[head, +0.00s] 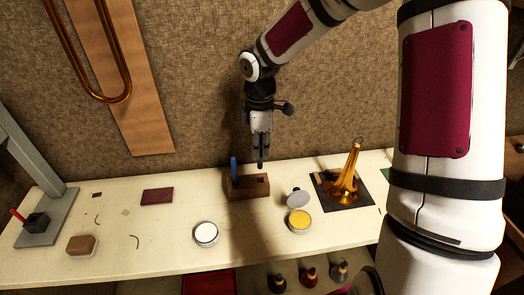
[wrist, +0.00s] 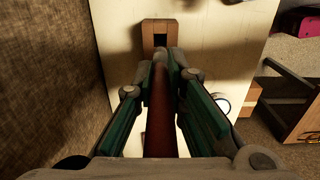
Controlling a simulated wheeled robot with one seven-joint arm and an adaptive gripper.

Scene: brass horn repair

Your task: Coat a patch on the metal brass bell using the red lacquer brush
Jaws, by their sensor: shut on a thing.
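My gripper (head: 260,150) is upright above the wooden holder block (head: 246,188) and is shut on a slim, red-brown handle, which I take to be the red lacquer brush (wrist: 158,115). In the wrist view the handle runs between the green-padded fingers toward the slotted block (wrist: 146,30). The brush's far end is hidden by the fingers, so I cannot tell whether it is in the slot. The golden brass bell (head: 344,187) stands flared end down on a dark mat (head: 364,201), right of the block and apart from my gripper.
A blue-handled item (head: 234,168) stands at the block's left. A yellow-filled tin (head: 299,221) lies between block and bell; a white-filled tin (head: 206,234) is nearer the front. A dark red pad (head: 157,196) and brown block (head: 82,245) lie left. Several bottles stand below the bench.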

